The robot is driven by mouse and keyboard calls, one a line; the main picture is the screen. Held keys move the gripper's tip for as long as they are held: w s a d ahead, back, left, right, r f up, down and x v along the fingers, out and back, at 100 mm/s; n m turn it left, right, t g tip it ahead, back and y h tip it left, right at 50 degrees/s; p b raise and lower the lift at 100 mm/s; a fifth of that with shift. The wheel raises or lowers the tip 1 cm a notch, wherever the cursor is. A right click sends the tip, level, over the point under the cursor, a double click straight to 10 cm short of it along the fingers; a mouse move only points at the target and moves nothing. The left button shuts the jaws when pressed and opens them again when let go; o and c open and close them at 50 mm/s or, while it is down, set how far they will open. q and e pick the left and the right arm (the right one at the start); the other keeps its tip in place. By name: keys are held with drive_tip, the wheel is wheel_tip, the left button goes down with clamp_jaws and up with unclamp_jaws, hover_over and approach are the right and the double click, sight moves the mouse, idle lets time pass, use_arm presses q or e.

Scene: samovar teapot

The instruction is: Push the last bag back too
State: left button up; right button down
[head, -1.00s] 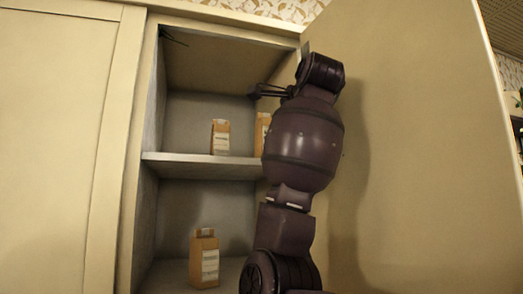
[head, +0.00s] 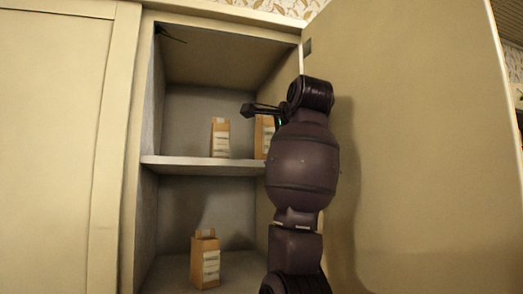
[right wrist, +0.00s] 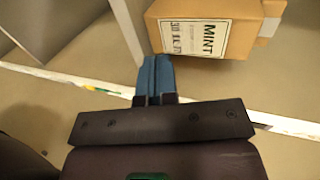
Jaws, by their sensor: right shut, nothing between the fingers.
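In the head view, two tan paper bags stand upright on the cabinet's upper shelf: a left bag (head: 220,138) and a right bag (head: 262,140), the right one partly hidden by my right arm. A third tan bag (head: 205,262) stands on the lower level. My right gripper (head: 246,110) is shut and empty, level with the tops of the upper bags. In the right wrist view, its closed blue fingertips (right wrist: 155,65) are beside the lower left corner of a bag labelled MINT (right wrist: 205,28); I cannot tell whether they touch. My left gripper is not in view.
The shelf (head: 190,161) splits the open cabinet into two levels. The cabinet door (head: 420,150) stands open on the right, close to my right arm. A closed panel (head: 55,150) is on the left. The upper shelf's left part is clear.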

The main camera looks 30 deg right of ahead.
drive_tip(key=shift+w+d+f+p, duration=0.1)
drive_tip(key=shift+w+d, duration=0.45)
drive_tip(key=shift+w, duration=1.65)
drive_tip(key=shift+w+d+f+p, duration=0.15)
drive_tip(key=shift+w+d, duration=0.35)
drive_tip(key=shift+w, duration=1.75)
drive_tip(key=shift+w+d+r+p, duration=0.1)
drive_tip(key=shift+w+d, duration=0.45)
drive_tip(key=shift+w, duration=1.65)
drive_tip(key=shift+s, duration=0.1)
